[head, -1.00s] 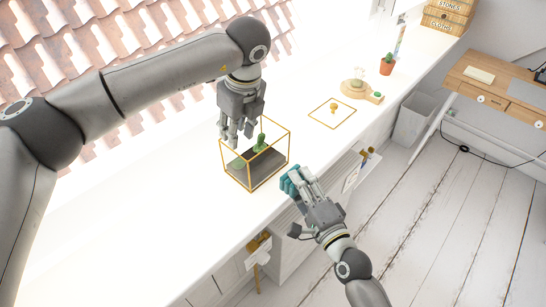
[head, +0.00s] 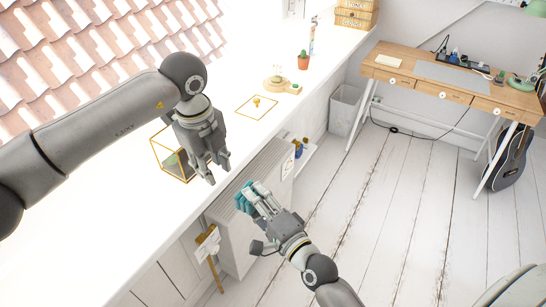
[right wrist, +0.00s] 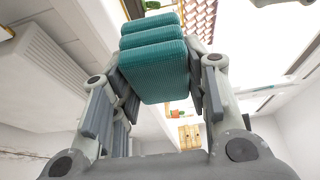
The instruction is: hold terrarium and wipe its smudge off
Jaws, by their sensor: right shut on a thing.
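The terrarium (head: 172,163), a glass box with gold edges and dark soil, stands on the white counter. My left gripper (head: 216,174) hangs in front of its right side in the head view and hides part of it. Its fingers are spread and point down, with nothing seen between them; whether they touch the glass I cannot tell. My right gripper (head: 258,196) is shut on a teal ribbed cloth (head: 241,198) in front of the counter, apart from the terrarium. The folded cloth (right wrist: 155,70) fills the jaws in the right wrist view. No smudge can be made out.
A gold-edged glass lid (head: 257,108) with a knob lies on the counter (head: 100,235). Beyond it are a round wooden tray (head: 291,88) and a potted cactus (head: 303,62). A radiator (head: 246,228) is below the counter edge, near my right gripper.

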